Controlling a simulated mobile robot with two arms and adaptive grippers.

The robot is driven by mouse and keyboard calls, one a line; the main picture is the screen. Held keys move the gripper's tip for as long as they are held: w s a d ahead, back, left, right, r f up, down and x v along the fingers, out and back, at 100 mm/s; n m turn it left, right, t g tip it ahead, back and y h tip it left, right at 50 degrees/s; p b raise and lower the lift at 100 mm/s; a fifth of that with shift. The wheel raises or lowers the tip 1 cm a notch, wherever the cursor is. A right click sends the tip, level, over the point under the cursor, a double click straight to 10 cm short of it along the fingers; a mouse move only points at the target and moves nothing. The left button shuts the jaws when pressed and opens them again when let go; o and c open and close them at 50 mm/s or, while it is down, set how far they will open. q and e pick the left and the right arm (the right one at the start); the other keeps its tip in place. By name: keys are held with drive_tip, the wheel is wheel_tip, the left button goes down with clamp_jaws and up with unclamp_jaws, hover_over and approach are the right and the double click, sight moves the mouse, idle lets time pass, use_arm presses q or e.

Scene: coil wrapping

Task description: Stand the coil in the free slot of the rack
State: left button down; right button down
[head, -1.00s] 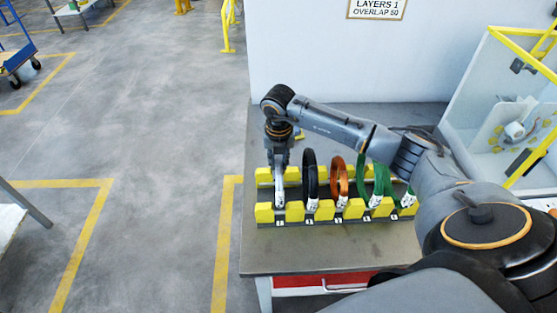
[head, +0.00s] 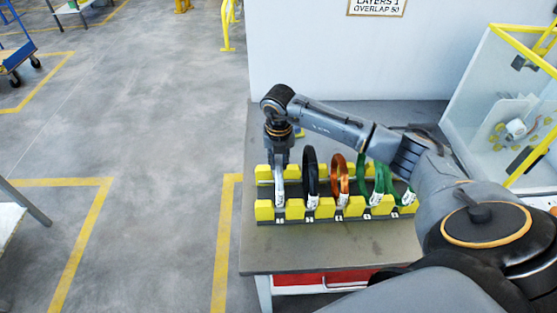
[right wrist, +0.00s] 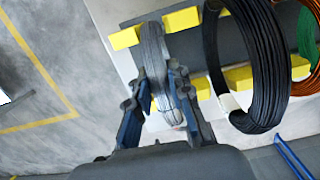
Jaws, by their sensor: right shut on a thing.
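The grey coil (head: 280,188) is at the leftmost slot of the rack (head: 265,211), standing roughly upright between the yellow blocks. My right gripper (head: 278,160) comes down on it from above. In the right wrist view the two fingers of the right gripper (right wrist: 160,88) are on either side of the grey coil (right wrist: 153,50), shut on it. The rack's yellow blocks (right wrist: 125,38) show beside the coil. I cannot tell whether the coil rests on the slot's bottom. My left gripper is not in view.
A black coil (head: 311,185) stands in the slot just right, then an orange coil (head: 333,180) and green coils (head: 378,185). The black coil (right wrist: 213,60) is close to my right finger. The table (head: 300,255) is bare in front of the rack. A wall is behind.

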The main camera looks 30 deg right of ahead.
drive_tip(key=c, duration=1.1)
unclamp_jaws()
drive_tip(key=shift+c, duration=0.2)
drive_tip(key=shift+f, duration=0.1)
wheel_tip(320, 180, up, 12)
drive_tip(key=s, duration=0.1)
drive_tip(key=shift+a, duration=0.3)
